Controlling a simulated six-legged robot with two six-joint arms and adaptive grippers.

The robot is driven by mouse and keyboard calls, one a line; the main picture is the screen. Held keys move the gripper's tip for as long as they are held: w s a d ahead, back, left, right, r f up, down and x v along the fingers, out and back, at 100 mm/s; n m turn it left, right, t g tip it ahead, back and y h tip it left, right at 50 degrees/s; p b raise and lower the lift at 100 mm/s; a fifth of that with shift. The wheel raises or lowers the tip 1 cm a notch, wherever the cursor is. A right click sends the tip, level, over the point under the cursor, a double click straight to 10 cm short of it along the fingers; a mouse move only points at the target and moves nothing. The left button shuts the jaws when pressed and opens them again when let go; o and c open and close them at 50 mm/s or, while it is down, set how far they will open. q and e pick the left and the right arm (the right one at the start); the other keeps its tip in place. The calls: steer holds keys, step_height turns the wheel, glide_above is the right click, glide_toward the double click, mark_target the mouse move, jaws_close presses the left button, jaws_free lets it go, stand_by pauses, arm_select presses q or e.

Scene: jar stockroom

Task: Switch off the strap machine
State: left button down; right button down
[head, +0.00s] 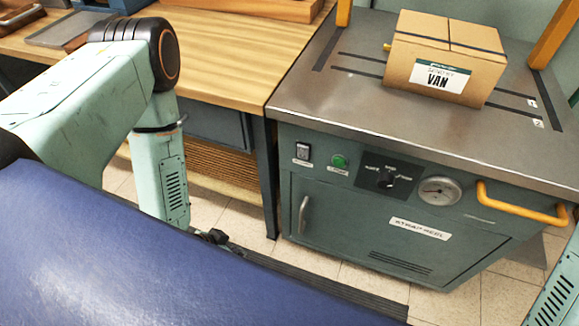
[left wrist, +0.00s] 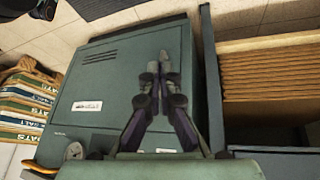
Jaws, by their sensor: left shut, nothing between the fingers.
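The strap machine (head: 350,225) is a green cabinet with a grey metal top at the right of the head view; its front also shows in the left wrist view (left wrist: 110,80). Its front panel has a dark rocker switch (head: 303,152) at the left, a green button (head: 339,161), a dial knob (head: 386,180) and a round gauge (head: 439,191). The rocker's position is too small to tell. My left gripper (left wrist: 158,62) is shut and empty in the left wrist view, in front of the machine's lower front. In the head view its fingers are mostly hidden. My right gripper is out of view.
A cardboard box (head: 445,62) labelled VAN sits on the machine top. A yellow handle (head: 523,205) sticks out at the panel's right. A wooden bench (head: 225,60) stands left of the machine. Sacks (left wrist: 22,105) are stacked at the left of the left wrist view.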

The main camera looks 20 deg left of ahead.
arm_select(q)
steer(key=w+a+r+m+t+h+b, duration=0.2)
steer(key=w+a+m+t+h+b, duration=0.15)
steer(key=w+m+t, duration=0.55)
step_height(320, 180, up, 10)
steer(key=w+d+m+h, duration=0.1)
steer(key=m+h, duration=0.6)
steer(key=m, duration=0.8)
steer(key=shift+w+f+m, duration=0.2)
steer(key=shift+w+m, duration=0.1)
steer(key=shift+w, duration=0.5)
steer(key=shift+w+d, duration=0.1)
steer(key=b, duration=0.4)
glide_toward(305, 151)
steer(key=d+f+x, duration=0.1)
steer(key=x, duration=0.4)
steer(key=shift+w+a+r, duration=0.25)
steer(key=shift+r, duration=0.35)
